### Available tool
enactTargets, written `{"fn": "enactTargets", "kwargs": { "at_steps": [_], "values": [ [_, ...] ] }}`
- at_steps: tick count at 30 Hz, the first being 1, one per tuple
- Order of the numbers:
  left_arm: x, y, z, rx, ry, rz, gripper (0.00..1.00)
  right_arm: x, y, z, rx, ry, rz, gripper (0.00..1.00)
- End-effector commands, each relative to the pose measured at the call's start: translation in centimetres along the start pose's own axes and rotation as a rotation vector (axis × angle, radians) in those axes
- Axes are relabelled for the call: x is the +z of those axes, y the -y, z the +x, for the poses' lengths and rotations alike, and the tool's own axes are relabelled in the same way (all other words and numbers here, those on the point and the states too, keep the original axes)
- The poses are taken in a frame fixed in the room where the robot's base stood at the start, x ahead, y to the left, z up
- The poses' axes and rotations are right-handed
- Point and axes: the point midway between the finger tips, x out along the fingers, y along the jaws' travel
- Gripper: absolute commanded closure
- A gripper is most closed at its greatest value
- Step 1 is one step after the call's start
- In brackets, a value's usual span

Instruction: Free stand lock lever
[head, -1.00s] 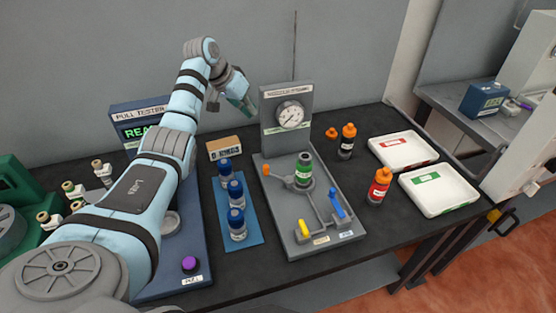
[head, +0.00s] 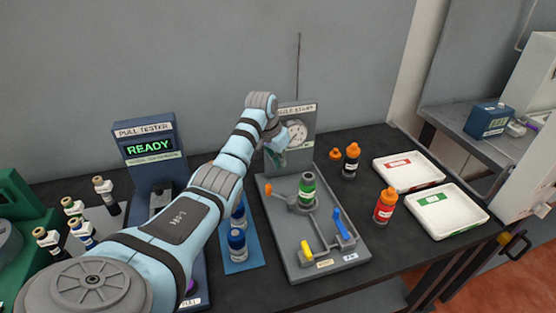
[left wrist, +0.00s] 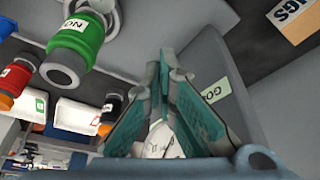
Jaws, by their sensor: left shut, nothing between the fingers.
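The grey stand (head: 325,252) stands on the dark bench with a gauge (head: 297,133) on its upright back panel. A green bottle (head: 307,190) sits upright on the stand. An orange-tipped lever (head: 268,187) lies at the left of the bottle, with a yellow lever (head: 306,249) and a blue lever (head: 340,224) nearer the front. My left gripper (head: 277,160) is shut and empty in front of the back panel, above and behind the orange tip, partly hiding the gauge. The left wrist view shows its teal fingers (left wrist: 165,95) and the green bottle (left wrist: 78,42). My right gripper is not in view.
An orange-capped red bottle (head: 385,206) and a black bottle (head: 350,161) stand right of the stand. A red-labelled tray (head: 382,176) and a green-labelled tray (head: 470,225) lie further right. Blue-capped bottles stand on a blue mat (head: 256,260) left, beside the pull tester (head: 146,135).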

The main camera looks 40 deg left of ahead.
Motion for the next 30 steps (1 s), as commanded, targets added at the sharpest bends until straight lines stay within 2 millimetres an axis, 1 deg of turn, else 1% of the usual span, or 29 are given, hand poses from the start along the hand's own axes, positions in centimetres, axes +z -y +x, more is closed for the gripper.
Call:
{"fn": "enactTargets", "kwargs": {
  "at_steps": [1,3,5,10,12,15,18,22,30],
  "values": [
    [0.1,-0.1,1.1,0.002,0.003,-0.001,1.00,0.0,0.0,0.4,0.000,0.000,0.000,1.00],
    [0.1,-0.1,2.6,0.002,0.001,-0.001,1.00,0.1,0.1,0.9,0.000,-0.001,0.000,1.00],
    [0.1,-0.1,3.7,0.002,0.002,0.000,1.00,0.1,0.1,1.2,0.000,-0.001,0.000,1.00],
    [0.2,-0.1,6.8,0.002,0.000,0.001,1.00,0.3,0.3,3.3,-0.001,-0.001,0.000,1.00],
    [0.8,0.2,5.8,-0.004,0.001,-0.001,1.00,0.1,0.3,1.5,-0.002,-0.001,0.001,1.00],
    [1.8,0.1,5.2,-0.003,0.000,0.002,1.00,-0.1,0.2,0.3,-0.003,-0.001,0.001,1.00],
    [2.8,0.1,4.9,-0.003,-0.001,0.001,1.00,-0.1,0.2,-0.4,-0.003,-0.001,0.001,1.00],
    [3.7,0.0,4.7,-0.001,0.000,0.002,1.00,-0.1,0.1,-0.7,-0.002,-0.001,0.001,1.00],
    [3.8,0.0,4.8,0.000,-0.001,0.001,1.00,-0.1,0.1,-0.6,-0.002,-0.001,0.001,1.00]
  ]
}}
